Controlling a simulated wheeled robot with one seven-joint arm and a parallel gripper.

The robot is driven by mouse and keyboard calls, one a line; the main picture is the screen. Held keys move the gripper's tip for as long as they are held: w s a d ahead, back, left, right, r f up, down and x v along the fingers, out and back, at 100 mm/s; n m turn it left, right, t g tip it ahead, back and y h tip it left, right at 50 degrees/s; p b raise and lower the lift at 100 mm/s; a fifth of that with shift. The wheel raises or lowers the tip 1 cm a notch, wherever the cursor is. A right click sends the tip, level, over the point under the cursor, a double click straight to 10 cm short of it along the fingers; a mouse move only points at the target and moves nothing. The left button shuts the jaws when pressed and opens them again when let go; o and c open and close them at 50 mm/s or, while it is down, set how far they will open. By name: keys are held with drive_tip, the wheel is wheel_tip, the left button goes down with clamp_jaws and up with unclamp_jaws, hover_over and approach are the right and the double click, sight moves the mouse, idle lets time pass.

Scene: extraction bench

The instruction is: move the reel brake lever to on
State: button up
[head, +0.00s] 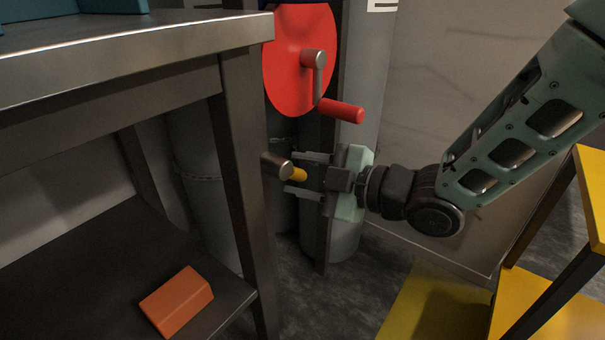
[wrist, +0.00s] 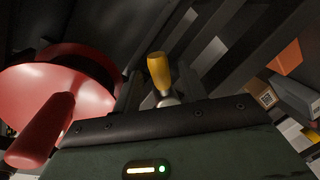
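The reel brake lever (head: 298,174) has a yellow grip on a round metal hub, below the red reel (head: 295,55). Its yellow grip also shows in the wrist view (wrist: 159,72), pointing away from the palm. My gripper (head: 301,173) is at the lever, its fingers spread with the yellow grip between them. In the wrist view my gripper (wrist: 160,90) shows a finger on each side of the grip, with gaps. The lever's on and off marks are not visible.
A crank with a red handle (head: 341,110) sticks out from the reel just above my gripper. A metal bench (head: 240,150) stands close on the left, with an orange block (head: 177,300) on its lower shelf. Yellow steps (head: 550,305) stand at the lower right.

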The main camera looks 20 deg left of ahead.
idle(0.4)
drive_tip(key=p+v, duration=0.9)
drive_tip(key=v, duration=0.8)
drive_tip(key=shift+d+p, duration=0.15)
drive_tip(key=shift+p, duration=0.2)
